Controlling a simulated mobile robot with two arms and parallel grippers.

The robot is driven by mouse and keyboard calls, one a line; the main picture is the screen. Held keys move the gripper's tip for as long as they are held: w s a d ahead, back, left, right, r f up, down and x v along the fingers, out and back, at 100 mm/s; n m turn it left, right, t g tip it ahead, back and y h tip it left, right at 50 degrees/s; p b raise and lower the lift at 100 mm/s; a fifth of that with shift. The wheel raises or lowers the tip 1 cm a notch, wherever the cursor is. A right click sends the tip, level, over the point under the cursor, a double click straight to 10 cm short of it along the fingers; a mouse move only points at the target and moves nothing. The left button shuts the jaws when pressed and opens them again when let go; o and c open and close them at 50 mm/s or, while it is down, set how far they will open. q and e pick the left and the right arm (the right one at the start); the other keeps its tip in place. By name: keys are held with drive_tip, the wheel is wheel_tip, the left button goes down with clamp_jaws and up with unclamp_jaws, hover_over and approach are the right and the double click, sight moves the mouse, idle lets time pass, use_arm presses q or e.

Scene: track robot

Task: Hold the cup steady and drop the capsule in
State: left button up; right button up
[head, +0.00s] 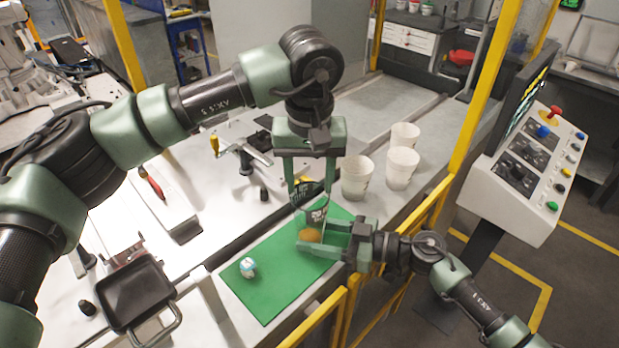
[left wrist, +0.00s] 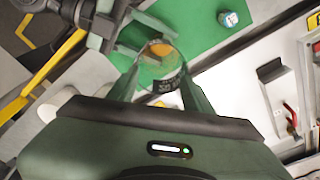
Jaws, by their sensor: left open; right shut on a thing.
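A cup (head: 315,213) with a dark, lettered band stands over the green mat. Its lettering also shows in the left wrist view (left wrist: 167,86). A round orange patch (head: 310,235) shows at its lower end; I cannot tell if it is inside. My right gripper (head: 308,238) is shut on the cup's lower part from the right. My left gripper (head: 311,210) points down, open, its fingers on either side of the cup's upper part; I cannot tell if they touch it. A small white and blue capsule (head: 248,268) lies on the mat, left of the cup, also in the left wrist view (left wrist: 229,18).
The green mat (head: 265,302) lies on the pale bench. Several white cups (head: 357,177) stand behind to the right. A black tray (head: 135,293) and a red-handled tool (head: 153,184) are to the left. Yellow rails (head: 325,325) edge the right side.

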idle(0.3)
use_arm(q)
wheel_tip(320, 180, up, 6)
idle(0.7)
use_arm(e)
drive_tip(key=o, duration=1.6)
